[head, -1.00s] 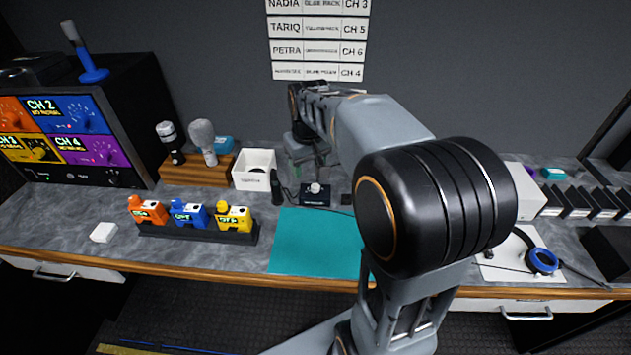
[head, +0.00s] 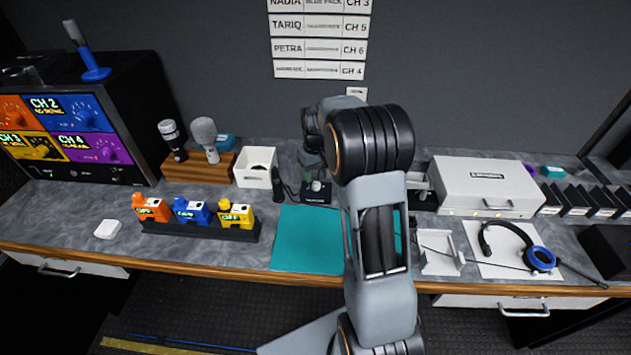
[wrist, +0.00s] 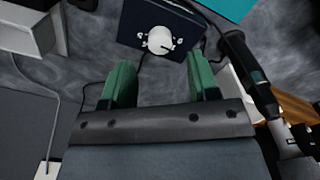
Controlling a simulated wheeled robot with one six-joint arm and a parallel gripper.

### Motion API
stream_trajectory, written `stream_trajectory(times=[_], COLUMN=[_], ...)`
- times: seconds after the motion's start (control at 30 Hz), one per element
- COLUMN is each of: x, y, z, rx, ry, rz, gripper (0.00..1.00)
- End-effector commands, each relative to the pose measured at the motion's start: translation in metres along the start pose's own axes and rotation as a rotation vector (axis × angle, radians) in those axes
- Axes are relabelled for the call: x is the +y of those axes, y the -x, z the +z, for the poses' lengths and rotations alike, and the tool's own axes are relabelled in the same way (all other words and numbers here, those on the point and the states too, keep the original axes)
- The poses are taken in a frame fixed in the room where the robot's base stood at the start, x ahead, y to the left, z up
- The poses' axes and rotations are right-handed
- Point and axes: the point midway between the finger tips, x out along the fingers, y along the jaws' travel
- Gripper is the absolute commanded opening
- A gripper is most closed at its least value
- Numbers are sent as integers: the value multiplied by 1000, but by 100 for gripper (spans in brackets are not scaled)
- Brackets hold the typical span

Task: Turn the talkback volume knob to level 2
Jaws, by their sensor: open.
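The talkback box (head: 322,199) is a small dark unit on the counter just behind the teal mat, with a pale round volume knob (head: 316,186) on top. In the wrist view the knob (wrist: 160,40) shows a thin dark pointer line and pale marks around it; the level marks are too small to read. My gripper (wrist: 159,80) is open and empty, its two green fingers apart, with the knob beyond the fingertips and close to midway between them. In the head view my arm hides part of the counter beside the box, and my fingers are hard to make out.
A dark handheld unit (head: 277,184) and a white bin (head: 255,167) stand left of the box. The teal mat (head: 305,240) lies in front. A white case (head: 487,187) and a headset (head: 541,259) are to the right. Cables run near the box.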

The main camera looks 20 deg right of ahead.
Motion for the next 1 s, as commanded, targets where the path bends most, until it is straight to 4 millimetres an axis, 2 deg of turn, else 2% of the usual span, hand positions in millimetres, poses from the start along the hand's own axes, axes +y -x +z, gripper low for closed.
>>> stream_trajectory(times=[0.1, 0.3, 0.73, 1.0], x=[0, 0, 0, 0], y=[-18, -36, -43, -42], z=[1, 0, 0, 0], rx=[-3, -1, 0, 0], ry=[0, -1, -1, -1], rz=[-1, 0, 0, 0], gripper=[55, 55, 55, 30])
